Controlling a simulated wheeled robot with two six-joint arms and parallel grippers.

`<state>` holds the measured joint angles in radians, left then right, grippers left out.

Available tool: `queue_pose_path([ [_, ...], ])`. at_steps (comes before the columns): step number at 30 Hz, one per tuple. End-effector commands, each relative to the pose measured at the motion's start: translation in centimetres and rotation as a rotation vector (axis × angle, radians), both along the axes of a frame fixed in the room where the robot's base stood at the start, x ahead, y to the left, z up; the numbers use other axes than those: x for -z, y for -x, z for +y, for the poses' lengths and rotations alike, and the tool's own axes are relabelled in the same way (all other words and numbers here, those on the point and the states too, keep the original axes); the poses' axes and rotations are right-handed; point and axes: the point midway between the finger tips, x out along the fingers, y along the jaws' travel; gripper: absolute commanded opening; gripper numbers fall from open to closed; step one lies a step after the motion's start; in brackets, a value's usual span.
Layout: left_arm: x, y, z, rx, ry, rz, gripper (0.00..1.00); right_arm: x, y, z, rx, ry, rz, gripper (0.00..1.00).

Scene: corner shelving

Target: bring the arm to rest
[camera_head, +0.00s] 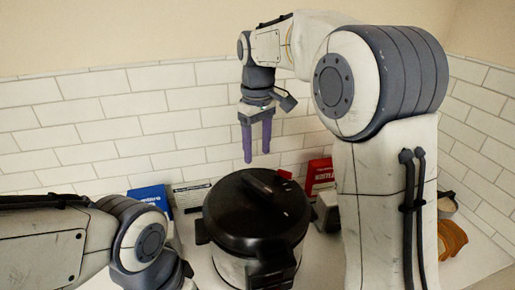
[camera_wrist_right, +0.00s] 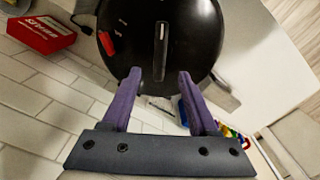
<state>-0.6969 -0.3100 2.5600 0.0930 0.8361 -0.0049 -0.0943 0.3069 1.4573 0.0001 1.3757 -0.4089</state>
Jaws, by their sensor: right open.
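My right gripper (camera_head: 257,142) has purple fingers that point down, spread apart with nothing between them. It hangs in the air above and behind the black-lidded pot, in front of the tiled wall. In the right wrist view my right gripper (camera_wrist_right: 158,92) is open, with the dark lid beyond its fingertips. My left arm comes in at the lower left of the head view, and its fingers are not visible there.
A pot (camera_head: 257,212) with a black lid stands on the white counter; it also fills the upper middle of the wrist view (camera_wrist_right: 190,40). A blue box (camera_head: 150,197) and a red box (camera_head: 319,175) stand near the tiled wall. A brown item (camera_head: 452,239) is at the right.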

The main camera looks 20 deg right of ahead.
Motion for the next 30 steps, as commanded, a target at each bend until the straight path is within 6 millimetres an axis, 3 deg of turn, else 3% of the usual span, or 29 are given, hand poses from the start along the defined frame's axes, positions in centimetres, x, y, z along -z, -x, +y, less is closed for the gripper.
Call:
queue_pose_path([
  [5, 0.6, 0.0, 0.0, 0.000, 0.000, 0.000, 0.50, 0.8, 1.0, 1.1, -0.011, -0.004, 0.000, 0.60],
  [8, 1.9, 0.0, 0.0, -0.001, 0.000, 0.000, 0.50, 2.8, 3.5, 3.7, -0.033, -0.014, -0.003, 0.60],
  [12, 4.3, 0.0, 0.0, -0.002, 0.000, 0.000, 0.50, 7.2, 10.0, 7.9, -0.073, -0.036, -0.010, 0.60],
  [16, 6.3, 0.0, 0.0, -0.004, 0.000, 0.000, 0.50, 11.8, 16.9, 10.3, -0.103, -0.059, -0.013, 0.60],
  [21, 8.1, 0.0, 0.0, -0.005, 0.000, 0.000, 0.50, 17.0, 24.3, 10.6, -0.126, -0.081, -0.010, 0.60],
  [24, 8.7, 0.0, 0.0, -0.006, 0.000, 0.001, 0.50, 18.9, 26.9, 10.2, -0.131, -0.088, -0.009, 0.60],
  [30, 8.9, 0.0, 0.0, -0.006, 0.000, 0.001, 0.50, 20.0, 28.4, 9.8, -0.133, -0.090, -0.007, 0.60],
])
